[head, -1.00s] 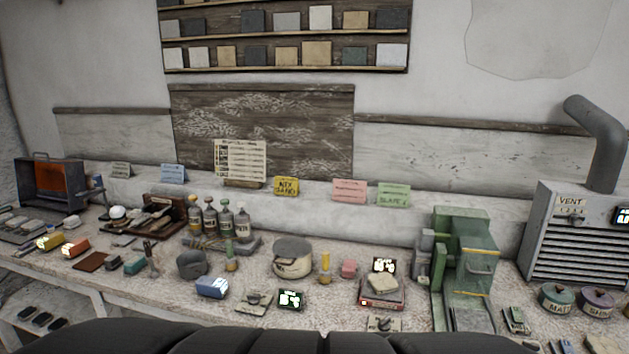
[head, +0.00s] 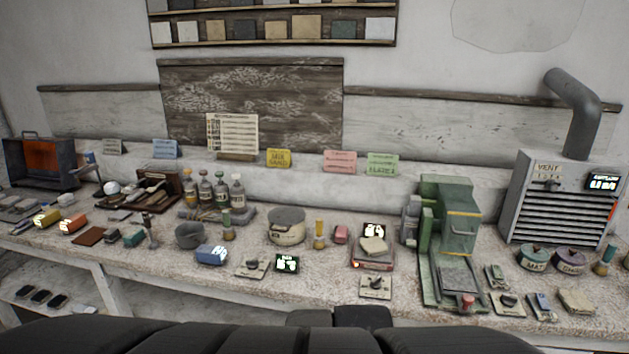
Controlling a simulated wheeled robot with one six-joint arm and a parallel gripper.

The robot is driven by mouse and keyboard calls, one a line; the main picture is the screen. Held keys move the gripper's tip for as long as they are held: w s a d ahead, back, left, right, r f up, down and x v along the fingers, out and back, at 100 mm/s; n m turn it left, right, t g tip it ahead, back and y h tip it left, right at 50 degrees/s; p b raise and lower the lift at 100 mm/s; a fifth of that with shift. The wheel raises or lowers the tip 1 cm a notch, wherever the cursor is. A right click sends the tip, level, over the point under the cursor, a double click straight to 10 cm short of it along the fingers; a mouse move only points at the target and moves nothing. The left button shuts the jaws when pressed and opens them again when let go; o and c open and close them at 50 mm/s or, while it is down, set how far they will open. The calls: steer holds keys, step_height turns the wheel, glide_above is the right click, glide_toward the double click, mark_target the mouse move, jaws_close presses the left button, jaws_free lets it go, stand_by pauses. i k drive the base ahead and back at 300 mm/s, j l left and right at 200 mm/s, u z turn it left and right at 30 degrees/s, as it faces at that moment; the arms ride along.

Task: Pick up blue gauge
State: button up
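The blue gauge (head: 211,255) is a small box with a pale lit face. It sits on the bench top near the front edge, left of the picture's middle in the head view. It stands in front of a grey cup (head: 189,235) and to the left of a small plate with a dark knob (head: 252,267). Nothing covers it. My gripper is not in view; only dark parts of my own body show along the bottom edge.
A yellow gauge (head: 46,218) and an orange gauge (head: 73,223) sit farther left. A black display (head: 287,264), a round pot (head: 287,226) and a green press (head: 447,240) stand to the right. Bare bench (head: 335,285) shows at the front edge.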

mark_target(208, 254)
steer(key=u, duration=0.75)
steer(key=z, duration=1.2)
steer(key=u, duration=1.25)
steer(key=i+u, duration=0.35)
steer(key=i+l+u, duration=0.5)
steer(key=i+u, duration=0.15)
steer(key=i, duration=0.1)
